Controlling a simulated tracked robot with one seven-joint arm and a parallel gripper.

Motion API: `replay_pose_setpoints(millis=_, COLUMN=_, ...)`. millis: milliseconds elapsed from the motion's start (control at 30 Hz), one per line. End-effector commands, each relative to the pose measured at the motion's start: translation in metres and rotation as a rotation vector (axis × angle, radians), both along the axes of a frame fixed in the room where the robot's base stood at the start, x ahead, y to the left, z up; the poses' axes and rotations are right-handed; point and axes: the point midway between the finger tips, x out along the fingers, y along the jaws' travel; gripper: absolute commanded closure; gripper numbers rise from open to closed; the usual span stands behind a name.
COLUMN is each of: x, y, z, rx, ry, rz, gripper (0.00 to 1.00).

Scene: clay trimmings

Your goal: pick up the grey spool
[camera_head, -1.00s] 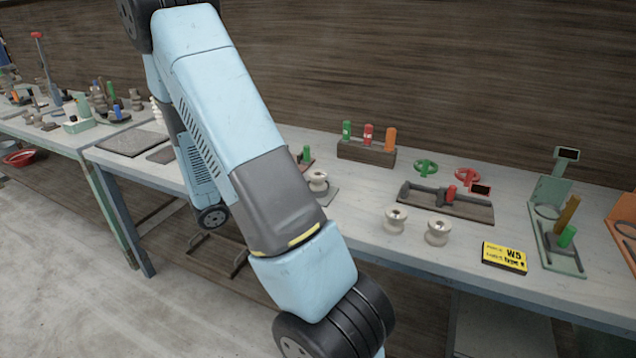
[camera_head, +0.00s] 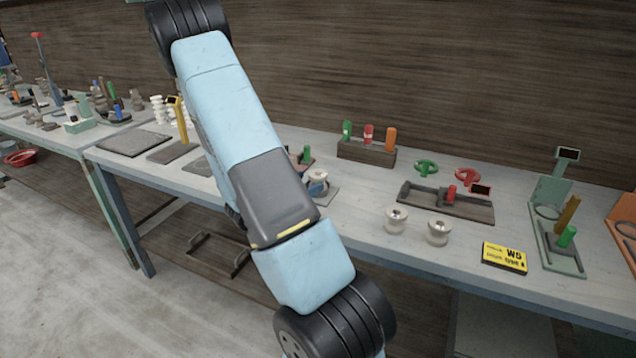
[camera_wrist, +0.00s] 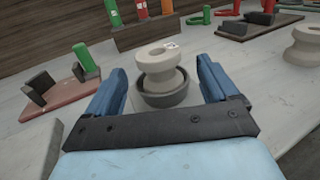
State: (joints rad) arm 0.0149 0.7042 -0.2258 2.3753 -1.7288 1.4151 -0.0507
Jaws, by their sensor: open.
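A pale grey spool (camera_wrist: 161,72) stands upright in a dark round dish (camera_wrist: 165,97) in the wrist view. It bears a small white label on its top rim. My gripper (camera_wrist: 160,66) is open, with one blue finger on each side of the spool and gaps between. In the head view this spool (camera_head: 318,179) shows beside my arm, which hides most of my gripper. Two similar pale spools (camera_head: 396,220) and (camera_head: 438,232) stand farther right on the bench.
A block with coloured cylinders (camera_head: 366,152) stands behind the spool. A dark tray with a red cylinder (camera_head: 446,203) and a yellow W5 sign (camera_head: 504,256) lie to the right. In the wrist view, a reddish board with a green cylinder (camera_wrist: 85,58) is at left.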

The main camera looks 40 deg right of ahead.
Motion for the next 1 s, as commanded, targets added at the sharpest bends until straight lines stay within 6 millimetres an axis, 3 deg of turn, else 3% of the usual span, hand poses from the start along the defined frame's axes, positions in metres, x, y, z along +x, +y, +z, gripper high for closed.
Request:
replay_pose_setpoints(millis=167, x=0.000, y=-0.011, z=-0.001, rx=0.000, ry=-0.001, rz=-0.003, gripper=0.13)
replay_pose_setpoints(millis=500, x=0.001, y=-0.051, z=-0.004, rx=-0.001, ry=-0.001, rz=-0.003, gripper=0.13)
replay_pose_setpoints(millis=800, x=0.001, y=-0.055, z=-0.004, rx=0.000, ry=-0.001, rz=-0.002, gripper=0.13)
replay_pose_setpoints(millis=1000, x=0.001, y=-0.055, z=-0.004, rx=0.000, ry=-0.001, rz=-0.002, gripper=0.32)
